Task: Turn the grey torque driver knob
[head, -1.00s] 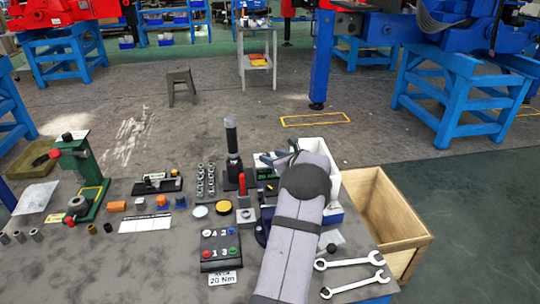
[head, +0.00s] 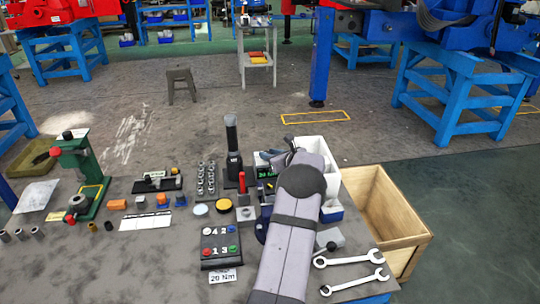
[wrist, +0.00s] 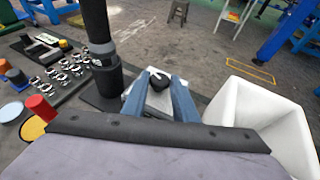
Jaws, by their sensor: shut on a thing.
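The dark grey knob (wrist: 159,81) with a white pointer mark sits on a pale block (wrist: 154,101) in the wrist view. My gripper (wrist: 160,86) has its two blue fingers on either side of the knob, shut on it. In the head view my gripper (head: 270,158) is at the right of the bench, and my wrist and arm hide the knob. A tall black driver (head: 232,150) stands upright just left of my gripper, and it also shows close beside the fingers in the wrist view (wrist: 101,50).
A white bin (wrist: 262,112) stands close right of my gripper. A button panel (head: 221,246), sockets (head: 206,180) and a red-handled tool (head: 242,183) lie to the left. Two wrenches (head: 350,271) lie near the front right. A wooden crate (head: 395,215) stands beyond the bench edge.

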